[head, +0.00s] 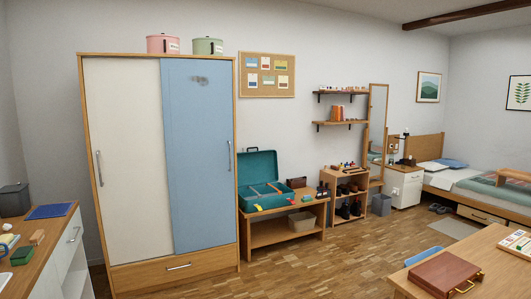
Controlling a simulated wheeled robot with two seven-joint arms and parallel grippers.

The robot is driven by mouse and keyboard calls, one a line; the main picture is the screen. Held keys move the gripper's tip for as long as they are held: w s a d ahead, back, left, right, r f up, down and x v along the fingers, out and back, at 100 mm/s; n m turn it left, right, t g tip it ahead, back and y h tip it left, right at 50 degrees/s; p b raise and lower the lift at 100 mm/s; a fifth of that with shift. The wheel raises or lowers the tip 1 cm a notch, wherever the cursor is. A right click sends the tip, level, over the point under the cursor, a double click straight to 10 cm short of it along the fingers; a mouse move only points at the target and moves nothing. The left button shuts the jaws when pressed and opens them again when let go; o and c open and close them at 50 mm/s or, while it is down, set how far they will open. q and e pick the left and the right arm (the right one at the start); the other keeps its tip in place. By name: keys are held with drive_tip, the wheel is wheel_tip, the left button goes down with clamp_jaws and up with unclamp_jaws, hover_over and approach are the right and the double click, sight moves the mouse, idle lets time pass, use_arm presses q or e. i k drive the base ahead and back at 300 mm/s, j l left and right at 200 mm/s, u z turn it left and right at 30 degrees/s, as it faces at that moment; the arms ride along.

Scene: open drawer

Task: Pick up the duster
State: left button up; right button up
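I cannot make out a duster for certain. Several small items lie on the wooden-topped cabinet (50,236) at the left edge, among them a green block (22,256) and a small brown block (37,237); they are too small to identify. A grey smudge (201,80) marks the blue sliding door (196,160) of the tall wardrobe. Neither of my grippers is in view.
The wardrobe's bottom drawer (150,277) is shut. A table (425,257) with a brown case (445,273) is at the lower right. Wooden floor (300,265) lies clear between.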

sight(307, 198)
drive_tip(key=i+l, duration=0.2)
drive_tip(key=i, duration=0.25)
drive_tip(key=i+l+z, duration=0.1)
drive_tip(key=i, duration=0.3)
drive_tip(key=i+l, duration=0.2)
drive_tip(key=i, duration=0.25)
drive_tip(key=i+u, duration=0.35)
drive_tip(key=i, duration=1.35)
drive_tip(key=i+l+z, duration=0.2)
drive_tip(key=i+z, duration=0.15)
drive_tip(key=i, duration=0.25)
drive_tip(key=i+z, duration=0.35)
drive_tip(key=i, duration=0.25)
drive_tip(key=i+j+z, duration=0.15)
drive_tip(key=i+z, duration=0.2)
drive_tip(key=i, duration=0.25)
drive_tip(key=i+l+u, duration=0.2)
drive_tip(key=i, duration=0.2)
drive_tip(key=i+u, duration=0.2)
drive_tip(key=i, duration=0.2)
drive_tip(key=i+l+u, duration=0.2)
drive_tip(key=i, duration=0.2)
